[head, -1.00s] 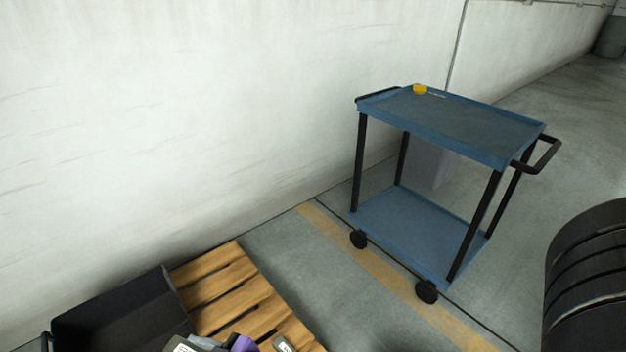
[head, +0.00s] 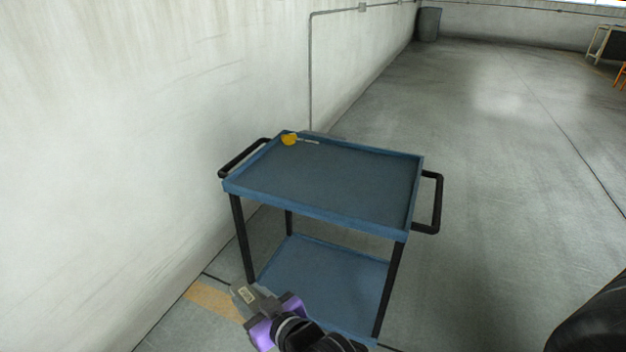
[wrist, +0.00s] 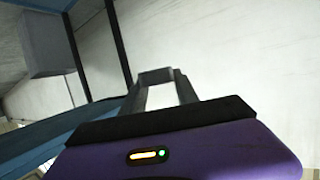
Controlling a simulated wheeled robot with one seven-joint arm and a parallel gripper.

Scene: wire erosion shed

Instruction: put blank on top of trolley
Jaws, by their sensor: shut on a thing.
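The trolley is blue with two tray shelves, black posts and black handles. Its raised-rim top tray (head: 340,185) stands in the middle of the head view. My purple gripper (head: 252,299) is low in front of the trolley's near left side, below the level of the top. It is shut on the blank, a small grey block (head: 243,293) with a pale label, partly hidden by the jaws.
A yellow item (head: 289,140) with a pale strip lies in the top tray's far left corner; the rest of that tray is clear. The lower shelf (head: 325,278) looks empty. A pale wall (head: 110,130) runs along the left. Open floor (head: 510,190) lies to the right.

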